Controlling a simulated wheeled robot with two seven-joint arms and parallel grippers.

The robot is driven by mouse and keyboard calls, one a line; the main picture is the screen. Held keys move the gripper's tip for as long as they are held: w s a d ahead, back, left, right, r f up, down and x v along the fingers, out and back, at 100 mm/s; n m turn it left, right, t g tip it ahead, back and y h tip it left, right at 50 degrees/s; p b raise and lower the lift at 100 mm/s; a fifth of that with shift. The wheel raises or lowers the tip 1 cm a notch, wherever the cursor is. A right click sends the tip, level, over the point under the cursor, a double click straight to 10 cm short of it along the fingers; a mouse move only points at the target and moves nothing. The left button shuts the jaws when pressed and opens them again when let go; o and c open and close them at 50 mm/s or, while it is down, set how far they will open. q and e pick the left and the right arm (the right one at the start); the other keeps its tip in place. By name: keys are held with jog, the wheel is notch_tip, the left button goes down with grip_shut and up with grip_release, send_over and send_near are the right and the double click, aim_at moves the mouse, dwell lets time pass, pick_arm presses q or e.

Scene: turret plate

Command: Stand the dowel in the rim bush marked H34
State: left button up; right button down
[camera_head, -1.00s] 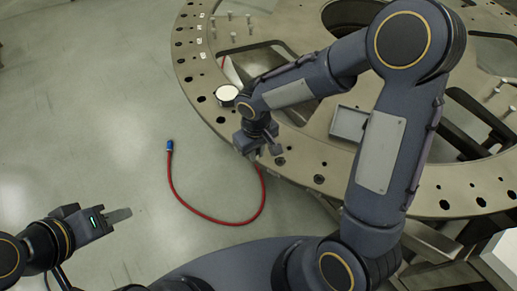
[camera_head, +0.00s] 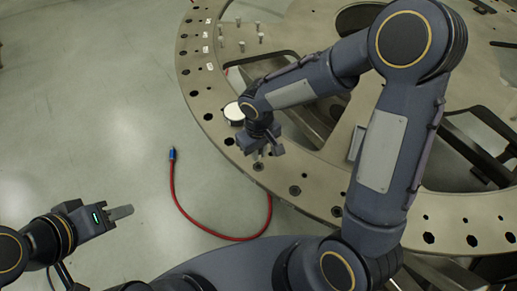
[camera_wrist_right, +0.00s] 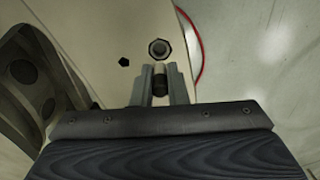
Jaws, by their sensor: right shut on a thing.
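My right gripper (camera_head: 262,153) hangs low over the near-left rim of the turret plate (camera_head: 222,150). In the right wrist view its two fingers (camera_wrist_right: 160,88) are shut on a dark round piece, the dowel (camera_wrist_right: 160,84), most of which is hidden. A hex-edged bush (camera_wrist_right: 159,47) with a dark bore lies in the rim just beyond the fingertips, apart from the dowel in the picture. I cannot read the mark H34 on any bush. My left gripper (camera_head: 120,212) is away from the plate over the floor, seen side-on.
A white-topped round thing (camera_head: 233,111) sits on the rim beside my right wrist. Several pegs (camera_head: 242,44) stand on the plate at the back, near small white labels (camera_head: 207,50). A red hose (camera_head: 190,217) lies on the floor at left. A tray (camera_head: 356,143) is partly hidden.

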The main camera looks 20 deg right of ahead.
aim_at(259, 169)
jog(key=shift+f+b, duration=1)
jog(key=shift+f, duration=0.6)
jog(key=shift+f+b, duration=1.3)
jog(key=shift+f, duration=0.05)
jog(key=c, duration=1.3)
grip_release()
jog(key=shift+c, duration=0.2)
notch_tip(259, 169, up, 7)
jog(key=shift+r, duration=0.45)
